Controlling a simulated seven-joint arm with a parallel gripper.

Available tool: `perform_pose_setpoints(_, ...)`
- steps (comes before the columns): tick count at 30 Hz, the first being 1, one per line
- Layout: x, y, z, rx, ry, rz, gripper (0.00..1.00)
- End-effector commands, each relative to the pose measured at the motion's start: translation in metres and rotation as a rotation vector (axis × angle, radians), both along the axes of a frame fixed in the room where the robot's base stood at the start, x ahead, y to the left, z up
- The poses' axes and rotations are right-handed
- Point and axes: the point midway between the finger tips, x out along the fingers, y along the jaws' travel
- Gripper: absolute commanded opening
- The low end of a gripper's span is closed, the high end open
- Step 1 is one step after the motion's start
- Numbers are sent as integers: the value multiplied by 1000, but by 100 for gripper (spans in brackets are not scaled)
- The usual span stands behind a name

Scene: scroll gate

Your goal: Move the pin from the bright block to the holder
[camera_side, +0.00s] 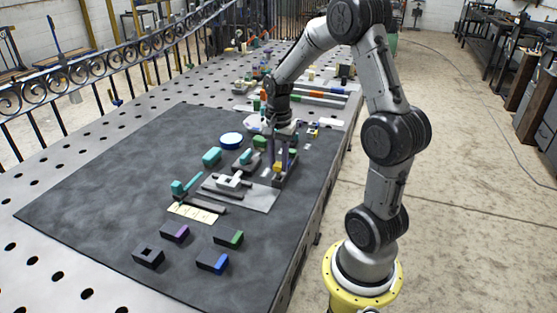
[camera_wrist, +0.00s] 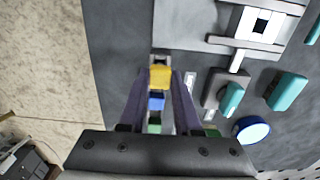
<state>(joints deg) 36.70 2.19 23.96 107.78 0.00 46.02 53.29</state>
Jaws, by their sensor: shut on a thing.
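My gripper (camera_side: 275,168) points down over the right part of the dark mat, beside a grey plate. In the wrist view my gripper (camera_wrist: 160,82) has its two purple-grey fingers close on either side of a yellow piece (camera_wrist: 160,77), which also shows in the side view (camera_side: 278,167). I cannot tell whether this piece is the pin. Its lower part is hidden. A white block with a square opening (camera_side: 230,180) stands on the grey plate and shows in the wrist view (camera_wrist: 240,22). I cannot tell which part is the holder or the bright block.
A blue piece (camera_wrist: 156,101) lies in line with the yellow one. A teal block (camera_side: 212,156) and a round blue-rimmed dish (camera_side: 231,140) stand nearby. Dark blocks with purple (camera_side: 180,231), green (camera_side: 236,239) and blue (camera_side: 220,263) parts lie in front. The mat's left side is clear.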

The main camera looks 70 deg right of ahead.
Motion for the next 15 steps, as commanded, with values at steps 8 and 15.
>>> perform_pose_setpoints(8,0,0,-5,0,0,0,0)
perform_pose_setpoints(15,0,0,-10,0,0,0,0)
